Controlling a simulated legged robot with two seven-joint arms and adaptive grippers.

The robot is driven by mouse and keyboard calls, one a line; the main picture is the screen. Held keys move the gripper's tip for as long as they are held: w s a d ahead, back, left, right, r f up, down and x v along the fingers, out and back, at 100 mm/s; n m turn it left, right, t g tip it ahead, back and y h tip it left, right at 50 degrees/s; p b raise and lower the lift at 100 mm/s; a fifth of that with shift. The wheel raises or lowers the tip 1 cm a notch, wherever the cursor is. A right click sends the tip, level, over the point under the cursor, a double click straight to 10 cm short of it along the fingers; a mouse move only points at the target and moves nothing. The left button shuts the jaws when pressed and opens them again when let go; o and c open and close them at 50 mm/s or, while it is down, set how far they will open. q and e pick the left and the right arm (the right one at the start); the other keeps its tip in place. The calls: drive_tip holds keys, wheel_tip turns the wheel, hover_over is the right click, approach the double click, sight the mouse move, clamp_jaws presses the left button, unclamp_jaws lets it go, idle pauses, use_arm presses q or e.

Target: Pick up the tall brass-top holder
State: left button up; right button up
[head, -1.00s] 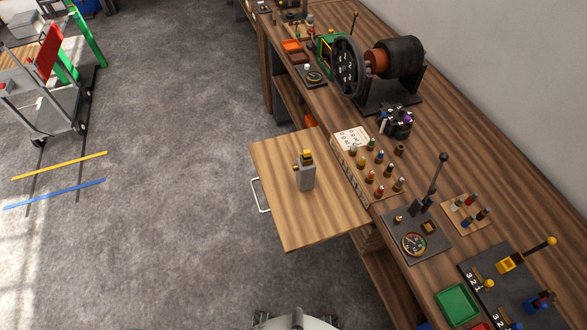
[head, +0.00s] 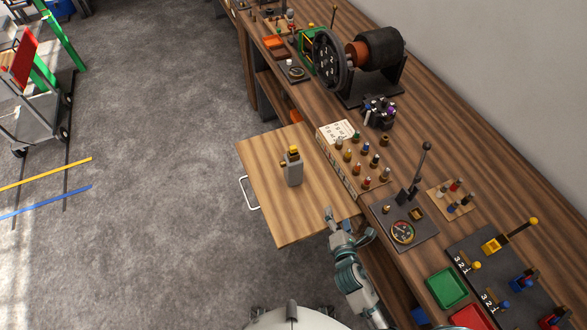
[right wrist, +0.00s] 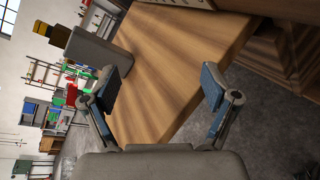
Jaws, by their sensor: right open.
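The tall holder (head: 294,171) is a grey block with a yellow and dark brass-like top. It stands upright on the pulled-out wooden board (head: 262,205) at the bench's left side. It also shows tilted at the upper left of the right wrist view (right wrist: 92,50). My right gripper (head: 345,222) is over the board's near right corner, apart from the holder. In the right wrist view its two blue-padded fingers (right wrist: 163,88) are spread wide with nothing between them. My left gripper does not show.
Right of the board, a peg rack (head: 352,165) holds several coloured pegs. A gauge panel with a lever (head: 404,218) and a green tray (head: 446,288) lie nearer on the bench. A dynamo (head: 365,65) stands farther back. Grey floor lies open to the left.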

sight(296, 172)
drive_tip(key=a+r+n+y, duration=0.1)
drive_tip(key=a+n, duration=0.1)
drive_tip(key=n, duration=0.2)
drive_tip(key=w+a+r+n+t+y, duration=0.1)
drive_tip(key=a+n+y, duration=0.1)
drive_tip(key=a+n, duration=0.1)
drive_tip(key=w+a+r+n+t+y, duration=0.1)
drive_tip(key=a+n+y, duration=0.1)
drive_tip(key=n, duration=0.3)
drive_tip(key=shift+w+a+r+n, duration=0.1)
drive_tip(key=shift+a+r+n, duration=0.25)
drive_tip(key=shift+a+n, duration=0.1)
drive_tip(key=x, duration=1)
drive_tip(key=shift+w+a, duration=0.15)
drive_tip(key=shift+w, duration=0.05)
drive_tip(key=shift+w+a, duration=0.2)
drive_tip(key=shift+w, duration=0.35)
drive_tip(key=x, duration=0.4)
drive_tip(key=shift+w+a, duration=0.2)
drive_tip(key=shift+a, duration=0.05)
drive_tip(key=shift+w+a, duration=0.15)
drive_tip(key=shift+w, duration=0.1)
drive_tip(key=c, duration=1)
drive_tip(key=shift+r, duration=0.1)
drive_tip(key=c, duration=0.6)
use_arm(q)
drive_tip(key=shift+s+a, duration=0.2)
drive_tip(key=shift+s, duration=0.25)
